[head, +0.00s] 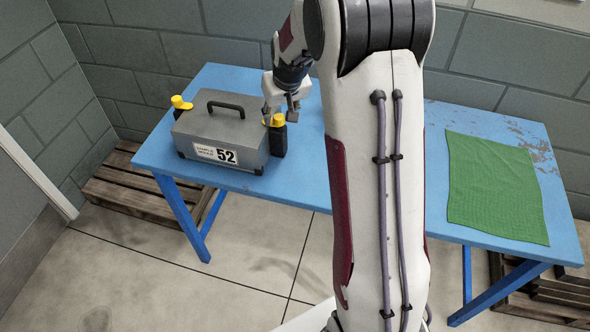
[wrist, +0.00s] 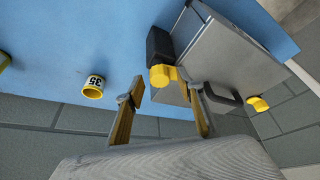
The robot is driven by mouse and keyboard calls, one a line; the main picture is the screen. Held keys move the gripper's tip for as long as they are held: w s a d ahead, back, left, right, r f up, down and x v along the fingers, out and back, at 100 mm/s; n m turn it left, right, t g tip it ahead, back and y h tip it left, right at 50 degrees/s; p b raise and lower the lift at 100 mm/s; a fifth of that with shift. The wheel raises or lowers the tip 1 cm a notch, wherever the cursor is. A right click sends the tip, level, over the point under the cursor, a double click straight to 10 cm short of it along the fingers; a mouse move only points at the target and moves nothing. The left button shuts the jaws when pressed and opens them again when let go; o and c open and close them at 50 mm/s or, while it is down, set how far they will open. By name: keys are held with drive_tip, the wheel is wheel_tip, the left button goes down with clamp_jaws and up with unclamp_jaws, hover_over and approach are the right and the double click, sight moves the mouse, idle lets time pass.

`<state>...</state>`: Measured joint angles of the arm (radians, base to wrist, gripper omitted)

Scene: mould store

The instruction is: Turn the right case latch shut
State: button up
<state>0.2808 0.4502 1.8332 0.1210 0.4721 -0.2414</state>
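The grey case (head: 205,132) with a black handle and a "52" label stands on the left of the table. Its right latch has a yellow knob (wrist: 163,75) on a black block (wrist: 158,45); in the head view the latch knob (head: 275,120) is partly hidden by my gripper (head: 281,106). A short yellow lever points from the knob towards the case. In the wrist view my gripper (wrist: 166,88) is open, with its fingers apart and the knob between or just beyond the tips. I cannot tell if they touch it. The left latch (head: 180,103) is also yellow.
The blue table (head: 225,80) carries a green cloth (head: 490,185) at the right. The wrist view shows a yellow and white ring marked 35 (wrist: 93,88) near the table's edge. A block wall (head: 140,55) stands behind. Wooden pallets (head: 140,195) lie below.

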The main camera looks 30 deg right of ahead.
drive_tip(key=shift+d+n+y, duration=0.1)
drive_tip(key=shift+n+y, duration=0.2)
drive_tip(key=shift+n, duration=0.5)
drive_tip(key=v, duration=0.7)
drive_tip(key=s+a+r, duration=0.1)
drive_tip(key=s+a, duration=0.2)
drive_tip(key=s, duration=0.5)
drive_tip(key=s+a+r+m+g, duration=0.1)
drive_tip(key=s+a, duration=0.3)
drive_tip(key=s, duration=0.4)
drive_tip(key=s+a+r, duration=0.3)
drive_tip(key=s, duration=0.5)
drive_tip(key=shift+a+m+g, duration=0.3)
drive_tip(key=shift+a+m, duration=0.1)
drive_tip(key=shift+s+r, duration=0.15)
drive_tip(key=shift+d, duration=0.1)
